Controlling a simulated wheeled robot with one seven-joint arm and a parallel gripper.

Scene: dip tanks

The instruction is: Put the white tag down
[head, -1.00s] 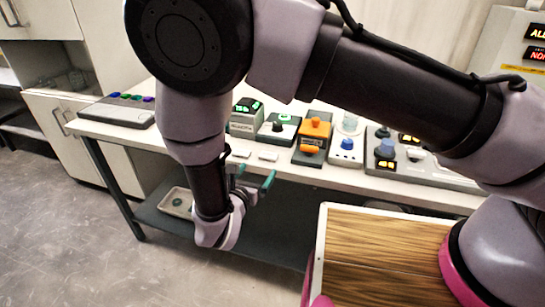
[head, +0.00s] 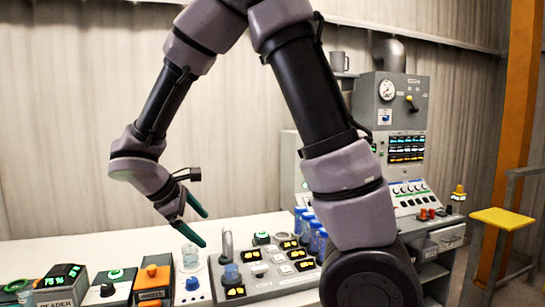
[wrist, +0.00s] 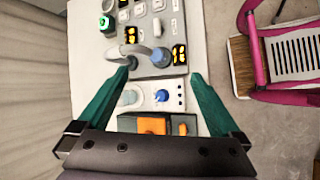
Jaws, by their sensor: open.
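My gripper (head: 205,229) is open above the bench, with its teal fingers spread apart. In the wrist view the two fingers (wrist: 163,73) show with nothing held between them. Below them are a panel with yellow displays (wrist: 150,62) and a small white unit with a blue knob (wrist: 170,97). I cannot make out the white tag in either current view.
The white bench (head: 110,248) holds a reader box (head: 62,288), an orange-topped unit (head: 153,285), a clear beaker (head: 190,258) and several blue-capped bottles. A grey gauge cabinet (head: 390,100) and a yellow stool (head: 502,218) stand to the right.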

